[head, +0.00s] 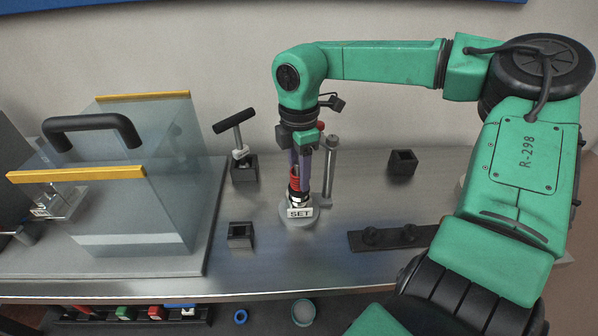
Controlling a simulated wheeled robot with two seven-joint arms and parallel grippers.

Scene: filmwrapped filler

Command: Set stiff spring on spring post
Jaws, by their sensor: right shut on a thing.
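The green arm with the black wrist ends in my right gripper (302,184), which points down. It is shut on a red coiled spring (295,183), held upright between the fingers, which partly hide it. The spring is directly above a round grey base (300,221) with a plate marked SET (299,213) on its front. The spring's lower end is close to a silver part on this base; I cannot tell whether it is seated. The spring post's shaft is hidden behind the spring and fingers. My left gripper is not in view.
A silver upright rod (330,168) stands just right of the gripper. A clear box (142,190) with a black handle fills the left. A T-handled tool (236,130) stands in a black block. Black sockets (240,236) (402,163) and a black knobbed plate (398,237) lie around.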

